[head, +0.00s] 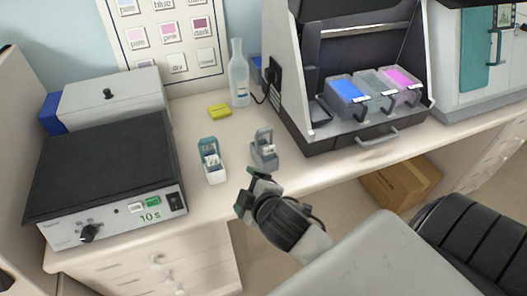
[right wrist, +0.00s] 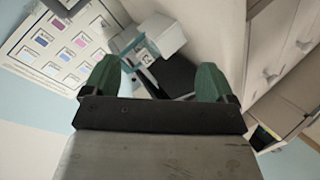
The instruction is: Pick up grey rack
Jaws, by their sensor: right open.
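The grey rack (head: 264,150) stands upright on the bench, with a raised handle and pale slides in it. A similar rack with a teal handle (head: 210,162) stands to its left. My right gripper (head: 253,190) is just in front of the grey rack in the head view, apart from it, near the bench's front edge. In the right wrist view its two green fingers (right wrist: 158,82) are spread with nothing held between them. My left gripper is out of view.
A black-topped heater (head: 100,165) fills the bench's left side. A yellow block (head: 219,111) and a clear bottle (head: 238,75) stand behind the racks. A dark hood (head: 360,135) with blue, clear and pink staining jars stands to the right. A cardboard box (head: 400,185) sits below the bench.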

